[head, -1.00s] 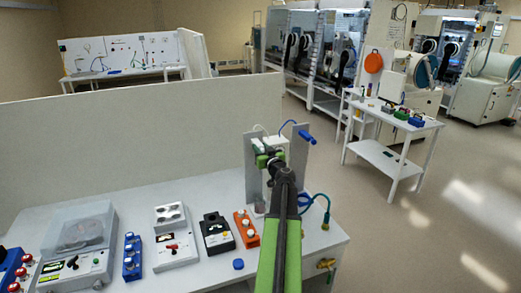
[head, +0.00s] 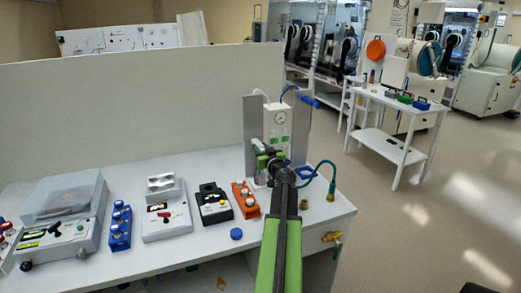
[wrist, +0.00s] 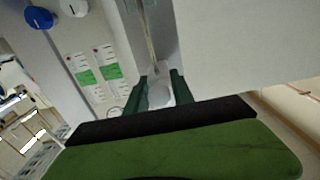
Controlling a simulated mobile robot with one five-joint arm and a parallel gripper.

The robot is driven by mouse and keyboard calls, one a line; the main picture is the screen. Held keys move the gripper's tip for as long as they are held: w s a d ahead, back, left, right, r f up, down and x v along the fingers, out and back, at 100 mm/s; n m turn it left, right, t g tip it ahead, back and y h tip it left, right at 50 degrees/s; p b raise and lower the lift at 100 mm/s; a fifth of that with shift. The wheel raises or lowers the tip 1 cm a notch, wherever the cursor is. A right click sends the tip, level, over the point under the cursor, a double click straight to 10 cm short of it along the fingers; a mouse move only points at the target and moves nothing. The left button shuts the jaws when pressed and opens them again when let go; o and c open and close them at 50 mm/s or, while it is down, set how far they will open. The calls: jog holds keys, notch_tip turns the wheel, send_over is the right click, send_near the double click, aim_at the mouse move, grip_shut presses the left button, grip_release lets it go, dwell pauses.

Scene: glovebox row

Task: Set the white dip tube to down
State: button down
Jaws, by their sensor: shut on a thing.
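The white unit (head: 278,123) with a round gauge stands between two grey upright plates on the bench. A thin white tube (head: 257,94) arches at its top left. My gripper (head: 268,160) is low at the front of this unit. In the wrist view my gripper (wrist: 160,90) has its dark green fingers closed around a pale, rounded piece (wrist: 159,94), which looks like the white dip tube's grip. A thin rod (wrist: 148,45) runs up from it. The lower end of the tube is hidden.
An orange box (head: 245,200) and a black device (head: 213,204) stand close on the left. A blue cap (head: 236,234) lies at the front.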

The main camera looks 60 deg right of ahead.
notch_tip(320, 180, down, 4)
jog(key=shift+r+b, duration=0.15)
jog(key=shift+b, duration=0.85)
jog(key=shift+w, duration=0.1)
jog(key=c, duration=1.3)
grip_release()
jog(key=shift+o, duration=0.2)
jog(key=shift+a, duration=0.1)
